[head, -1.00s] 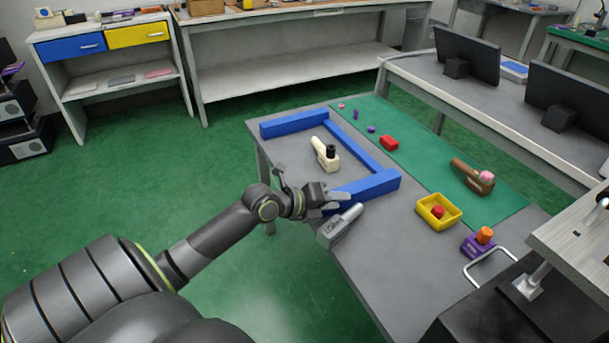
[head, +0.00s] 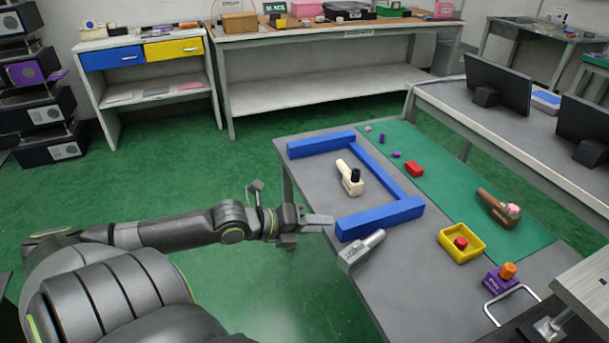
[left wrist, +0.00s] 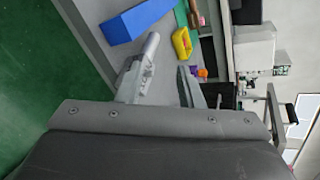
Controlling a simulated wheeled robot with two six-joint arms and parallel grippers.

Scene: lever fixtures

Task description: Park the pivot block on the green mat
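Several blocks with levers or knobs are in the head view, and I cannot read which is labelled the pivot block. A grey block with a metal bar (head: 358,250) lies at the table's near-left edge. A cream block with a black knob (head: 351,180) stands inside the blue frame. A brown block with a pink knob (head: 498,208) rests on the green mat (head: 455,187). A purple block with an orange knob (head: 500,280) stands near the right. My left gripper (head: 322,222) is open and empty, left of the grey block, which also shows in the left wrist view (left wrist: 148,60). My right gripper is not in view.
The blue frame (head: 383,218) bounds part of the grey table. A yellow tray (head: 444,246) holds a red piece. A red block (head: 414,169) and small purple pieces are on the mat. A metal handle (head: 490,315) is at the near right. Monitors stand behind on another table.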

